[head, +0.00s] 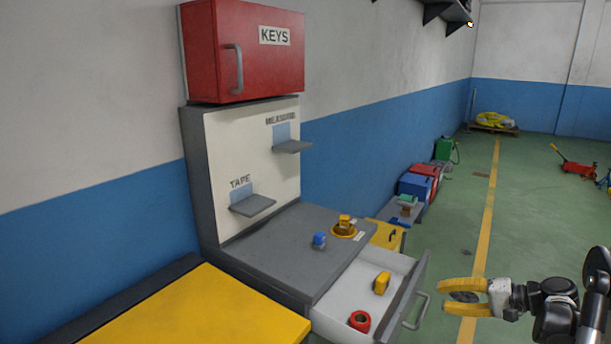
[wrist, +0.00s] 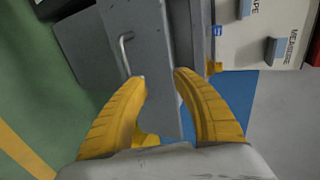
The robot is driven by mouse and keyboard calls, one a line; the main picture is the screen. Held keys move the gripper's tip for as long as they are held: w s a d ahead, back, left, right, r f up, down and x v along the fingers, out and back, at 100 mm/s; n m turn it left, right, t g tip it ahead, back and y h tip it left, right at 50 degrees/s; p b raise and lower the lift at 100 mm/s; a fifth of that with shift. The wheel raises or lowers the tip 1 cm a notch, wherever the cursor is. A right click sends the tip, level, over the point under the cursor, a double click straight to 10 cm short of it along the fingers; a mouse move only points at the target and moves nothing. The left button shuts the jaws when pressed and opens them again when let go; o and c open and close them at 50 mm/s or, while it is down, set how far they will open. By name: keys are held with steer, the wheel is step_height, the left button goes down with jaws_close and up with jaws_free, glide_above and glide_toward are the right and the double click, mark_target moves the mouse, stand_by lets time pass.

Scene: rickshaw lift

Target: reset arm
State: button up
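My gripper (head: 445,297) has yellow fingers and is at the lower right of the head view, to the right of the open drawer and apart from it. In the wrist view my gripper (wrist: 160,76) has its two fingers spread with nothing between them. The grey drawer front and its handle (wrist: 126,50) show beyond the fingertips. My dark arm comes in from the right edge of the head view.
The open drawer (head: 408,298) holds a red tape roll (head: 359,321) and a yellow item (head: 382,283). A blue item (head: 319,240) and a yellow item (head: 344,223) sit on the grey worktop (head: 285,248). A red KEYS cabinet (head: 250,60) is closed. Green floor (head: 520,210) lies clear behind my gripper.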

steer(key=s+a+r+n+g+h, duration=0.1)
steer(key=s+a+r+h, duration=0.1)
steer(key=s+a+r, duration=0.4)
steer(key=s+a+r+n+g+h, duration=0.1)
steer(key=a+r+h, duration=0.25)
steer(key=a, duration=0.45)
steer(key=s+a+n+h, duration=0.2)
steer(key=s, duration=0.7)
steer(key=s+a+r+n+t+h, duration=0.1)
steer(key=s+a+n+h, duration=0.2)
steer(key=s, duration=0.7)
steer(key=shift+s+a, duration=0.25)
steer(key=shift+a, duration=0.1)
